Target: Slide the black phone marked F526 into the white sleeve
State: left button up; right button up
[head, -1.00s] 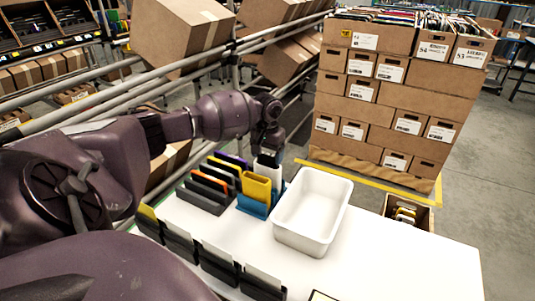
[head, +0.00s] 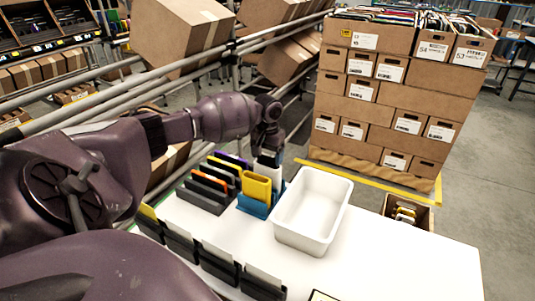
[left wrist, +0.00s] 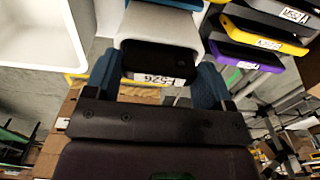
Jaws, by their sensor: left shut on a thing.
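The black phone (left wrist: 152,57) has a white label reading F526 and shows in the left wrist view between the two blue fingers of my left gripper (left wrist: 158,66). The gripper is shut on it. The white sleeve (left wrist: 133,27) is right at the phone, and its pale walls show around the phone's far part; how deep the phone sits is hidden. In the head view my left gripper (head: 268,148) points down above the blue holder (head: 252,208), behind the yellow sleeves (head: 257,187). The white sleeve is mostly hidden there. My right gripper is not in view.
A white tub (head: 311,210) stands just right of the blue holder. Left of it a dark rack (head: 200,198) holds several coloured phones. Black stands (head: 220,262) with white cards line the table's near edge. The table's right part is clear.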

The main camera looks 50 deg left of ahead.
pick_arm(q)
jog(key=o, duration=0.8)
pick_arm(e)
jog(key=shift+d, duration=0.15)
pick_arm(q)
notch_tip(320, 180, up, 10)
jog(key=shift+f+p, duration=0.15)
jog(key=shift+p, duration=0.85)
jog(key=shift+r, duration=0.6)
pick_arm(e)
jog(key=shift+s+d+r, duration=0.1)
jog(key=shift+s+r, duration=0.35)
pick_arm(q)
notch_tip(320, 180, up, 7)
jog(key=p, duration=0.5)
jog(key=shift+p, duration=0.4)
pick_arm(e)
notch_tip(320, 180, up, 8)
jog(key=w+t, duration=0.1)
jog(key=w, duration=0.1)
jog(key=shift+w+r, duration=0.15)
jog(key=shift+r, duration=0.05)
